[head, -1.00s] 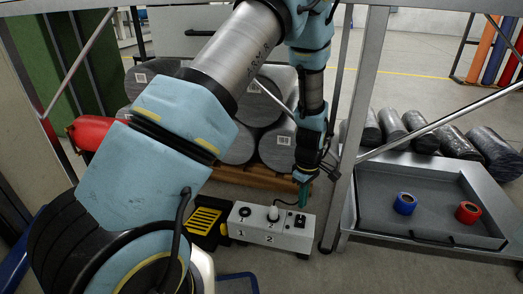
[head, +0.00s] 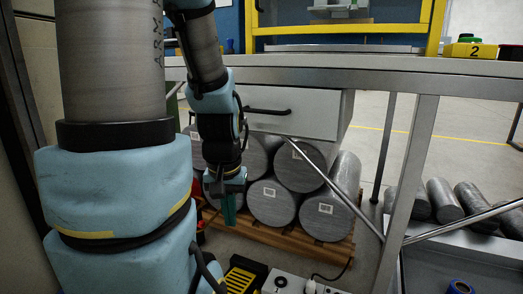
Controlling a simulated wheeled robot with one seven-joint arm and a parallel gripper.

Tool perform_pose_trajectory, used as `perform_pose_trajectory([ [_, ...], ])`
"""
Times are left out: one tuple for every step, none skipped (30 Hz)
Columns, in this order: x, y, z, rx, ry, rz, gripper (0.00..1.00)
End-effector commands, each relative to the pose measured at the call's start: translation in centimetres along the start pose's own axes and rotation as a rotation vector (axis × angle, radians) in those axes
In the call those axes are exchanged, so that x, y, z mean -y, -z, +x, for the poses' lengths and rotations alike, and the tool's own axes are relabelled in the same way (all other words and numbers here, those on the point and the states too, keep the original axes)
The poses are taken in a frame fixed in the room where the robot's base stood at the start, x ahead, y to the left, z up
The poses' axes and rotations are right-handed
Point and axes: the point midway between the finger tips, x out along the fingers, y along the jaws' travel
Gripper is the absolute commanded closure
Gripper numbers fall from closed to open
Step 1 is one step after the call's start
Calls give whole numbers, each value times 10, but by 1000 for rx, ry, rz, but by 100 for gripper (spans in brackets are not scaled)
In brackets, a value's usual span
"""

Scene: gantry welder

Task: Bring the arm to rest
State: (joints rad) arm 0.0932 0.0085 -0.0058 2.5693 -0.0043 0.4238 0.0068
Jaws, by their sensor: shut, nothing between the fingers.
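My arm, in light blue covers and grey tubes, fills the left of the head view. My gripper (head: 228,212) hangs pointing down left of centre, in front of a stack of grey rolls (head: 272,203). Its teal fingers are together with nothing between them. It is apart from the white control box (head: 288,284) at the bottom edge, which is partly cut off.
A steel table (head: 330,70) with a white drawer (head: 296,122) spans the view above the rolls. The rolls lie on a wooden pallet (head: 290,245). A table leg (head: 407,190) and a diagonal brace stand at right. A blue ring (head: 459,286) lies in a tray at lower right.

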Motion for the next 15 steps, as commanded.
perform_pose_trajectory([
  [-2, 5, -19, 0, -1, 0, 100],
  [-3, 6, -24, 1, -1, 0, 100],
  [-3, 8, -31, 1, -2, 0, 100],
  [-3, 8, -36, 1, -2, 0, 100],
  [-3, 9, -42, 1, -2, -1, 100],
  [-3, 10, -50, 1, -2, -1, 100],
  [-3, 11, -56, 1, -2, -1, 100],
  [-3, 12, -64, 1, -2, -1, 100],
  [-3, 14, -73, 1, -2, -2, 100],
  [-3, 15, -81, 1, -2, -2, 100],
  [-3, 16, -89, 1, -2, -2, 100],
  [-3, 18, -101, 1, -2, -2, 100],
  [-3, 19, -111, 1, -2, -2, 100],
  [-3, 21, -120, 1, -2, -2, 100],
  [-3, 23, -133, 1, -2, -2, 100],
])
